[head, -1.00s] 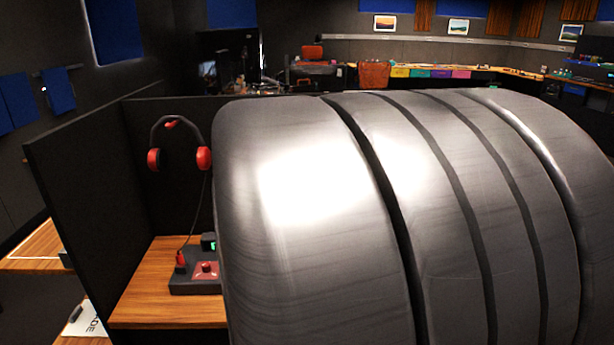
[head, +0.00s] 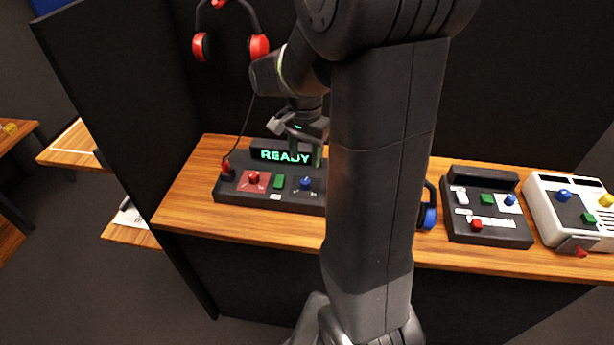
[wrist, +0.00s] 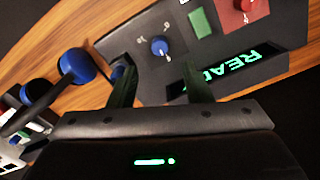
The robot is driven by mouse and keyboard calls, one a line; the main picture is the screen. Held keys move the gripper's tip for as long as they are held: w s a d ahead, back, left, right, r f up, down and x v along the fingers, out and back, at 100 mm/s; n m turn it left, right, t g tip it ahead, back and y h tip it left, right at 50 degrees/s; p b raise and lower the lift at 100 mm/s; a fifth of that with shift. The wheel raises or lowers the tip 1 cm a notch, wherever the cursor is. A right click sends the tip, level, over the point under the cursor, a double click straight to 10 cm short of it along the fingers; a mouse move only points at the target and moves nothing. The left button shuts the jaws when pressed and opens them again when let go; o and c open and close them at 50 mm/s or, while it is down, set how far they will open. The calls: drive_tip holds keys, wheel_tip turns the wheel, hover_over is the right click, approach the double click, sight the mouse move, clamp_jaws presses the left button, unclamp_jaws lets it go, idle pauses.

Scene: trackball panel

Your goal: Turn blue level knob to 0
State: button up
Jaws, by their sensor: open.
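The blue knob (head: 306,183) sits at the right part of the dark panel (head: 240,196), beside a green button (head: 279,181) and a red knob on a red plate (head: 253,179). In the wrist view the blue knob (wrist: 160,46) has small white marks around it, too small to read; I cannot tell its setting. My gripper (head: 305,153) is open and empty above the panel, in front of the lit READY display (head: 270,155). In the wrist view my gripper's fingers (wrist: 158,76) point toward the blue knob, which shows beyond and between them, apart from both.
Headphones with blue pads (head: 428,216) lie right of my arm, and red headphones (head: 258,46) hang on the dark wall. A second dark panel (head: 488,232) and a white panel (head: 545,215) stand farther right. The wooden desk's front strip (head: 270,228) is clear.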

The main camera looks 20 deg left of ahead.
sight(305, 181)
wheel_tip(305, 181, down, 8)
drive_tip(key=shift+f, duration=0.25)
clamp_jaws()
